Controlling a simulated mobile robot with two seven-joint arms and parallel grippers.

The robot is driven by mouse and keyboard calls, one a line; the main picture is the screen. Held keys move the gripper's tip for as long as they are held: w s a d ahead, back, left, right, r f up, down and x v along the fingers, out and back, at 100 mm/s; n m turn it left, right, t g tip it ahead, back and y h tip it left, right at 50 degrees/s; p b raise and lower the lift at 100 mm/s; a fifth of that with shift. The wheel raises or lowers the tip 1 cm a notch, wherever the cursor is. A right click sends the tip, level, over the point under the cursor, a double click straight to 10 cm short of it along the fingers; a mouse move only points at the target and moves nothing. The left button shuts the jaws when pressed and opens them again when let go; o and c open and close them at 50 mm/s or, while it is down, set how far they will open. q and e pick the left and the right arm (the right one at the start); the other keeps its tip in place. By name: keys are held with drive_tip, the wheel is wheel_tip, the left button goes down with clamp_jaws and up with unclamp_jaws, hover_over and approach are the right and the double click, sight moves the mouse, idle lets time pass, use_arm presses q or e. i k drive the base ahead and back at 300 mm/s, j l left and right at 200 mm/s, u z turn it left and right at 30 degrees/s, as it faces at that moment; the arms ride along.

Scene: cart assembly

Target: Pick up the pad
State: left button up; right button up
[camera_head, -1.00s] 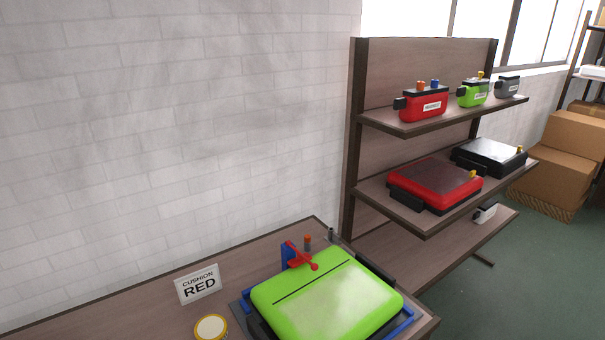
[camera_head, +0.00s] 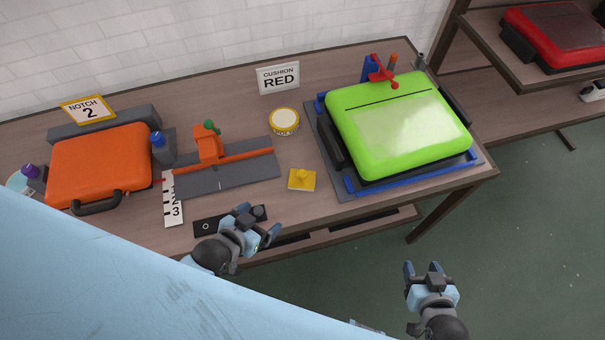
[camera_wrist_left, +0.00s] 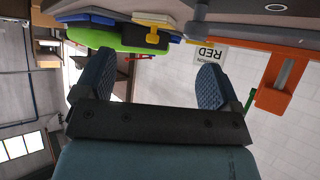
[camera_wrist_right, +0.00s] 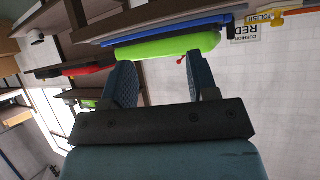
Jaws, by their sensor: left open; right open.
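A small square yellow pad (camera_head: 302,181) with a knob on top lies on the table, left of the big green case. A yellow piece with a knob, which looks like the pad, shows at the top of the left wrist view (camera_wrist_left: 157,19). My left gripper (camera_head: 258,222) is open and empty at the table's front edge, left of and nearer than the pad, not touching it. My right gripper (camera_head: 432,272) is open and empty in front of the table, right of the pad. Its empty fingers show in the right wrist view (camera_wrist_right: 163,85).
The green case (camera_head: 400,125) sits in a blue-edged fixture at the right. A round yellow-rimmed tin (camera_head: 284,121) and a "CUSHION RED" sign (camera_head: 278,78) stand behind the pad. A grey fixture with an orange bar (camera_head: 225,170) and an orange case (camera_head: 100,165) are left.

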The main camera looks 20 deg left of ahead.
sight(301, 180)
drive_tip(key=l+u, duration=0.35)
drive_tip(key=l, duration=0.7)
drive_tip(key=k+l+u, duration=0.1)
drive_tip(key=l+u, duration=0.25)
drive_tip(key=l, duration=0.65)
